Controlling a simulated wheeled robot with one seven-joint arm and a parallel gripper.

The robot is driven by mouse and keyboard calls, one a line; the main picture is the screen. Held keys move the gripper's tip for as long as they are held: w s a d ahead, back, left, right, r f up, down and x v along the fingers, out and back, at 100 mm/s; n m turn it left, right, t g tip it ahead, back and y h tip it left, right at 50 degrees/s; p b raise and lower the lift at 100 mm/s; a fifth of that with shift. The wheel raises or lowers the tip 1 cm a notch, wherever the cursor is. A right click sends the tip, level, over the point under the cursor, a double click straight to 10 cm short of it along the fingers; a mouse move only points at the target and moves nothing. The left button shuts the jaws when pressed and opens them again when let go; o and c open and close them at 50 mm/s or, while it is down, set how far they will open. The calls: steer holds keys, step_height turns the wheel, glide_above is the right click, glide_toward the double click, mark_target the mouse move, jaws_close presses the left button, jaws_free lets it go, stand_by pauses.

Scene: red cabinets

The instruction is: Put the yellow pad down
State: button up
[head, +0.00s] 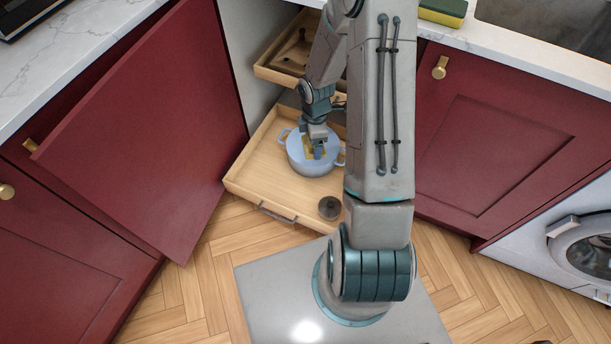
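A small yellow pad (308,154) shows at my gripper's fingers, inside the outline of a light blue pot with two handles. My gripper (318,153) points down into the pot's opening and covers part of the pad. The fingers are too small and too hidden to tell whether they are shut on the pad or open around it. I cannot tell whether the pad touches the pot's bottom. The pot (308,167) stands upright on a pulled-out wooden drawer (258,168).
A dark round lid or knob (329,208) lies at the drawer's front right. An upper drawer (270,72) is also out. An open red door (150,130) stands at left. A yellow-green sponge (442,12) lies on the counter. A washing machine (560,245) is at right.

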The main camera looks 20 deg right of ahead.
steer(key=s+f+n+b, duration=0.3)
steer(key=f+n+b, duration=0.3)
steer(key=f, duration=0.4)
steer(key=s+f+n+b, duration=0.35)
steer(key=f+b, duration=0.35)
steer(key=f, duration=0.3)
steer(key=n+b, duration=0.2)
steer(key=b, duration=0.4)
glide_above(291, 195)
steer(key=shift+m, duration=0.25)
step_height(291, 195, down, 8)
steer(key=shift+d+r, duration=0.1)
steer(key=shift+f+b, duration=1)
steer(key=shift+f, duration=1)
steer(key=o, duration=0.6)
steer(key=shift+f, duration=0.15)
steer(key=o, duration=0.4)
